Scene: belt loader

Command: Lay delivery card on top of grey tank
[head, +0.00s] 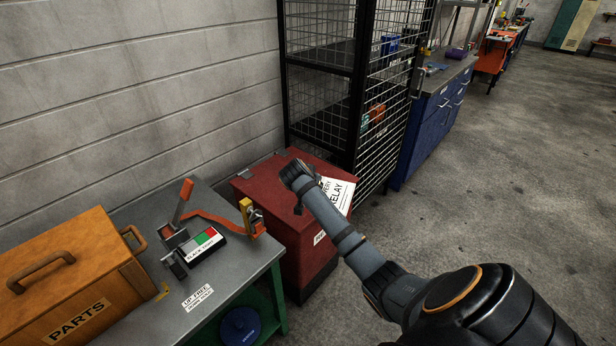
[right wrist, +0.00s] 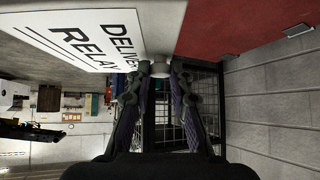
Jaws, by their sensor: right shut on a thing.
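The delivery card (head: 338,194) is a white sheet with black lettering, partly hidden behind my right gripper in the head view. In the right wrist view the card (right wrist: 85,35) reads "DELIVERY RELAY" and fills the upper left. My right gripper (right wrist: 160,72) is shut on a small pale grip at the card's edge. In the head view my right gripper (head: 298,178) is over the red cabinet, with the card at its right side. Whether the card touches the cabinet I cannot tell. I see no grey tank, and my left gripper is out of view.
The red cabinet (head: 262,190) stands between the grey workbench (head: 238,262) and a black wire cage (head: 320,75). The bench bears an orange parts box (head: 75,280) and a clamp device (head: 203,244). A blue cabinet (head: 432,135) stands beyond. Floor at right is clear.

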